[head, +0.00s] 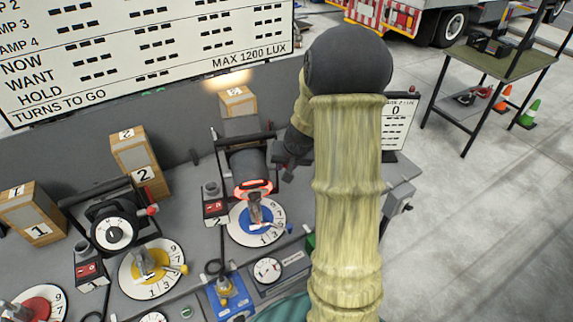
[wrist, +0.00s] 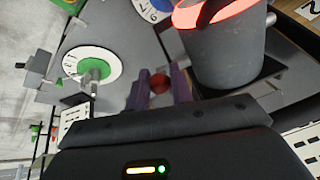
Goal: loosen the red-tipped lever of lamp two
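The box marked 2 (head: 143,176) stands behind a black lamp (head: 114,232) with a yellow dial (head: 152,268). That lamp's red-tipped lever (head: 152,210) sticks out at its right side, with nothing on it. My gripper (head: 288,168) is instead at the right side of the glowing lamp (head: 247,165) with the blue dial (head: 257,222). In the wrist view a red ball tip (wrist: 160,84) sits between my gripper's purple fingers (wrist: 160,88), which look closed against its sides. The lever's shaft is hidden. The glowing lamp's drum (wrist: 224,55) is just beside the fingers.
A green dial (wrist: 92,66) lies on the bench left of the fingers in the wrist view. A small screen (head: 397,122) stands behind my arm. A blue block (head: 228,298) lies at the front. The large board (head: 150,50) is at the back.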

